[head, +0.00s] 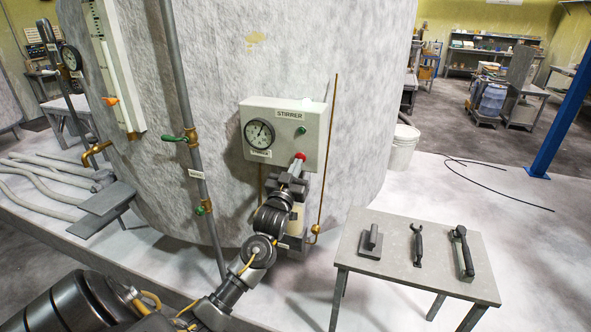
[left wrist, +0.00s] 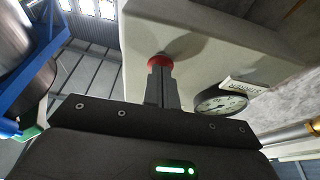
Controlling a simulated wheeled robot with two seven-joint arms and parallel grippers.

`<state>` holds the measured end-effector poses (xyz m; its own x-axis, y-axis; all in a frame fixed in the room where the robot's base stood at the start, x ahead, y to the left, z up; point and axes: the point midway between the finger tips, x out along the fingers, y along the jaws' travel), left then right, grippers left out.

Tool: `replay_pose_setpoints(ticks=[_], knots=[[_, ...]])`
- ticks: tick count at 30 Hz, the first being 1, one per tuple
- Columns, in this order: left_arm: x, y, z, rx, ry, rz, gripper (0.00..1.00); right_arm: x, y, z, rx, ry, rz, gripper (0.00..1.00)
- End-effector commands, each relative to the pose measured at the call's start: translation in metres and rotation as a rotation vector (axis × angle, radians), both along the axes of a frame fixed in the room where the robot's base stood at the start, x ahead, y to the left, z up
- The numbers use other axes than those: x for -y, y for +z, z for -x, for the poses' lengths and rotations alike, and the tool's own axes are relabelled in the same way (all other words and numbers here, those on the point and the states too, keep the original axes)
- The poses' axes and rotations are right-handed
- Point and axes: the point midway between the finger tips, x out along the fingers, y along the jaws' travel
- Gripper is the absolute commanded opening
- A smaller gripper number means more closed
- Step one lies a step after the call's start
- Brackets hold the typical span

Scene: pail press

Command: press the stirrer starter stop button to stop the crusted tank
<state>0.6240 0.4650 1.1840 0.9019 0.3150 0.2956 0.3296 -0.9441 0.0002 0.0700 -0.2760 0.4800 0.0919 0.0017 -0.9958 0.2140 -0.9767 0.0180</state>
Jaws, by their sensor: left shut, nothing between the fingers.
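The large tank (head: 290,50) has a mottled grey-white surface with a yellowish patch. A pale starter box labelled STIRRER (head: 262,112) is on its front, with a round gauge (head: 258,134) and a green button (head: 301,130). The red stop button (head: 300,156) is at the box's lower right. My left gripper (head: 297,166) is shut and empty, its tips at the red button. In the left wrist view the red button (left wrist: 160,60) shows right at the closed fingertips (left wrist: 160,72). They look in contact; I cannot tell whether the button is pushed in.
A small grey table (head: 410,275) with several dark hand tools stands at the right. A vertical pipe (head: 185,100) with green-handled valves runs left of the box. A thin copper pipe (head: 328,150) stands close to the box's right. A white pail (head: 404,148) is behind.

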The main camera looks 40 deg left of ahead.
Motion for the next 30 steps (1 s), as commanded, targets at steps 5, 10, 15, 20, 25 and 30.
replay_pose_setpoints(ticks=[5,10,15,20,25,30], knots=[[-0.001,0.0,-0.004,0.0,0.0,0.0,0.0,0.0,-0.001,0.0,0.0,0.0,0.0,0.36],[-0.001,0.0,-0.004,0.0,0.0,0.0,0.0,-0.001,-0.001,0.0,0.0,-0.001,-0.001,0.36],[0.002,0.002,0.006,-0.001,-0.001,-0.001,0.0,-0.003,0.007,0.0,0.0,-0.002,-0.003,0.36],[0.008,0.002,0.023,-0.001,-0.001,0.0,0.0,-0.004,0.015,0.0,0.0,-0.002,-0.004,0.36],[0.014,0.001,0.039,-0.002,0.0,0.001,0.0,-0.004,0.022,0.0,0.0,-0.002,-0.004,0.36],[0.016,0.001,0.048,0.0,0.0,0.0,0.0,-0.004,0.025,0.0,0.0,-0.002,-0.004,0.36]])
